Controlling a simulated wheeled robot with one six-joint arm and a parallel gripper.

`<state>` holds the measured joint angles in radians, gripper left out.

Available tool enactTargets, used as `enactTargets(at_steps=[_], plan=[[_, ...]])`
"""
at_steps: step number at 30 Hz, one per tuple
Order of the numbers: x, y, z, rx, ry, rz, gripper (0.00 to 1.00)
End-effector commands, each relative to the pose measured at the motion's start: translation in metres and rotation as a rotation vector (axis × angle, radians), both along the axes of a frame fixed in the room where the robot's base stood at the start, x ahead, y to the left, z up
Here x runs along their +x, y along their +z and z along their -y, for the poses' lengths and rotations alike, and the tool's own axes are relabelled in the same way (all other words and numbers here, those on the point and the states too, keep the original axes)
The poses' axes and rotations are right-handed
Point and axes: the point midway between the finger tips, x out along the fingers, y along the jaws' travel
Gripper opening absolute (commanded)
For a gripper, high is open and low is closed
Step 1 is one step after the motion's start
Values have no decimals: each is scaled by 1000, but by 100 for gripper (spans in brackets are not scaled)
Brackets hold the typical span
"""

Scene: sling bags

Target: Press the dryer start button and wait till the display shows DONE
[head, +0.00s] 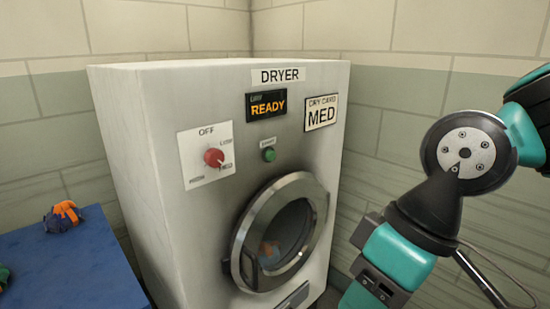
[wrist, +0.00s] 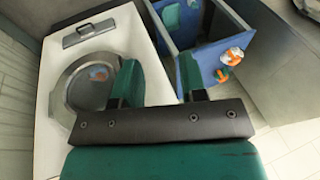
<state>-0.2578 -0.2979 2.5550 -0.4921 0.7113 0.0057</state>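The white dryer (head: 150,150) stands against the corner, its front facing right of the picture. The green start button (head: 268,155) sits on the front under a small label. The display (head: 266,105) above it reads READY in orange. A red dial (head: 213,158) appears turned toward MED. The round door (head: 280,232) looks shut, with something orange behind the glass. In the wrist view, the dryer door (wrist: 90,88) shows at left. My gripper (wrist: 159,73) is open and empty, its two teal fingers apart. The button is not visible in the wrist view.
A card (head: 321,114) reading DRY CARD MED is on the dryer front. A blue table or bin (head: 70,270) stands left of the dryer with an orange and dark item (head: 62,216) on it. My arm fills the right of the head view.

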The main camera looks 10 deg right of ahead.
Motion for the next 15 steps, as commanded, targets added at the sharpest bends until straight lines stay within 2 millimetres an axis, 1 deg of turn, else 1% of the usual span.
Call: enactTargets(at_steps=[1, 2, 3, 4, 5, 8, 9, 10, 13, 14, 15], plan=[[7, -2, -3, 21, -14, 0, 27], [12, -3, -7, 40, -27, 3, 20], [21, -4, -13, 74, -47, 7, 11], [30, -5, -17, 106, -70, 11, 4], [41, -5, -23, 144, -93, 16, 0], [83, -8, -40, 304, -206, 29, 0], [103, -8, -45, 378, -260, 33, 0], [117, -8, -48, 435, -303, 36, 0], [168, -7, -49, 627, -462, 44, 0], [183, -7, -47, 686, -512, 45, 0], [203, -7, -42, 765, -583, 47, 0]])
